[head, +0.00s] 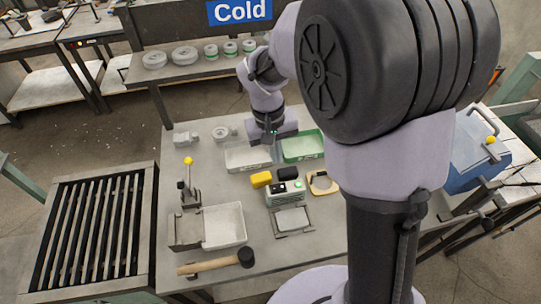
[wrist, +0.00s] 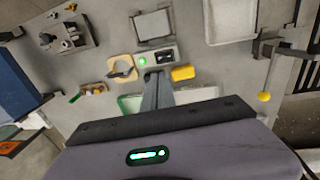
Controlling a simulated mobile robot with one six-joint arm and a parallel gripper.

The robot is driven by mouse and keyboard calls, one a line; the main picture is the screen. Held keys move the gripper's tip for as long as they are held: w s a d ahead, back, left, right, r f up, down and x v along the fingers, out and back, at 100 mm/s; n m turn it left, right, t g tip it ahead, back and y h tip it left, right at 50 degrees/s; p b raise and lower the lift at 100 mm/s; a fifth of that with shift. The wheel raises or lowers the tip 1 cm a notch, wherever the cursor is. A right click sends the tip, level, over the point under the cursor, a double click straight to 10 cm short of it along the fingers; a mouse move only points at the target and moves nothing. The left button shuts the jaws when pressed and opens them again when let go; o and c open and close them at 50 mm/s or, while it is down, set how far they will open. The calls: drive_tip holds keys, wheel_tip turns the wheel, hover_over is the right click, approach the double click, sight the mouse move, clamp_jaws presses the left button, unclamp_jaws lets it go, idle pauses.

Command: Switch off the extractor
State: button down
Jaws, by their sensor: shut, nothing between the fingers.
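A small grey control box (head: 285,194) with a lit green lamp and a black switch stands on the middle of the table. No label on it is readable, so I cannot tell for certain that it belongs to the extractor. It also shows in the wrist view (wrist: 155,59), just beyond the fingertips. My gripper (head: 272,146) is shut and empty, behind the box, over the gap between a white tray and a green tray. In the wrist view the closed fingers (wrist: 153,77) point toward the box and look apart from it.
A yellow block (head: 261,179) and a black block (head: 288,173) lie close behind the box. The white tray (head: 237,166) and green tray (head: 319,155) flank my gripper. A mallet (head: 205,267) lies at the front. A slatted grate table (head: 98,225) stands left; a blue box (head: 473,160) stands right.

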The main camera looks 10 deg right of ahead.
sight(281, 189)
drive_tip(key=f+b, duration=0.1)
drive_tip(key=f, duration=0.3)
drive_tip(key=d+f+b, duration=0.1)
drive_tip(key=f+b, duration=0.1)
drive_tip(key=f, duration=0.3)
drive_tip(key=f+b, duration=0.1)
drive_tip(key=f, duration=0.4)
drive_tip(key=shift+d+b, duration=0.35)
drive_tip(key=shift+d, duration=0.05)
drive_tip(key=shift+d+f, duration=0.1)
drive_tip(key=shift+f, duration=0.15)
drive_tip(key=shift+s+r, duration=0.1)
drive_tip(key=shift+s, duration=0.1)
drive_tip(key=shift+a, duration=0.2)
drive_tip(key=shift+w+a, duration=0.1)
drive_tip(key=shift+a, duration=0.6)
